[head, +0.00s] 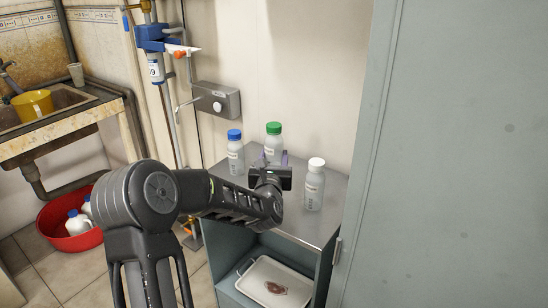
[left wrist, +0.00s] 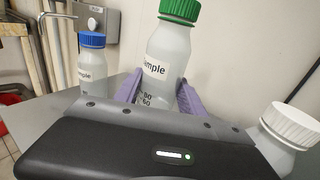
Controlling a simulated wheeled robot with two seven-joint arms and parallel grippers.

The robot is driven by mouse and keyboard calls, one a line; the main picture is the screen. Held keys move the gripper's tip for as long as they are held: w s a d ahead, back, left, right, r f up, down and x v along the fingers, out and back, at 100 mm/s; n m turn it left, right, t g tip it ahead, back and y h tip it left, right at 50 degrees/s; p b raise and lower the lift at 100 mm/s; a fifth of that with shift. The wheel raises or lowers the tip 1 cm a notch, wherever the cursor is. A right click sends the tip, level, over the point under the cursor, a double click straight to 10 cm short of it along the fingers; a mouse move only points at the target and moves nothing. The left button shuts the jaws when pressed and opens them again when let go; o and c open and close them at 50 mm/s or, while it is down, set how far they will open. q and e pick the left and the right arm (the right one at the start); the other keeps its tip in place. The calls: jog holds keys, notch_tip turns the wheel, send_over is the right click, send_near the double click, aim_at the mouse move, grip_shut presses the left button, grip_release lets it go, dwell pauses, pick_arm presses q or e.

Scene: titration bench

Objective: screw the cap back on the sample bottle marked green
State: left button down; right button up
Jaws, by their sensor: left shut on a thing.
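The sample bottle with the green cap (head: 273,128) stands upright towards the back of the steel bench top. Its pale body (head: 273,148) carries a white label, which reads "mple" at its visible end in the left wrist view (left wrist: 155,68). The green cap (left wrist: 180,9) sits on the bottle's neck; I cannot tell how tightly. My left gripper (head: 271,162) reaches the bottle from the front, and its purple fingers (left wrist: 160,95) are shut on the body from both sides, well below the cap. The bottle's lower part is hidden behind the gripper. My right gripper is not in view.
A blue-capped bottle (head: 235,152) stands close on the left and a white-capped bottle (head: 314,184) close on the right. A grey cabinet (head: 450,160) closes off the right side. A white tray (head: 250,283) lies on the shelf below. A wall box (head: 217,100) hangs behind.

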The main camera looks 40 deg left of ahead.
pick_arm(q)
jog(key=shift+f, duration=0.7)
notch_tip(320, 180, down, 4)
jog(key=shift+r+b, duration=0.25)
jog(key=shift+b, duration=0.8)
jog(key=shift+f+b, duration=0.65)
jog(key=shift+b, duration=0.15)
jog(key=shift+f+b, duration=0.3)
jog(key=shift+b, duration=0.4)
jog(key=c, duration=0.6)
grip_release()
jog(key=v, duration=0.7)
jog(key=shift+s+d, duration=0.2)
jog(key=shift+s, duration=0.1)
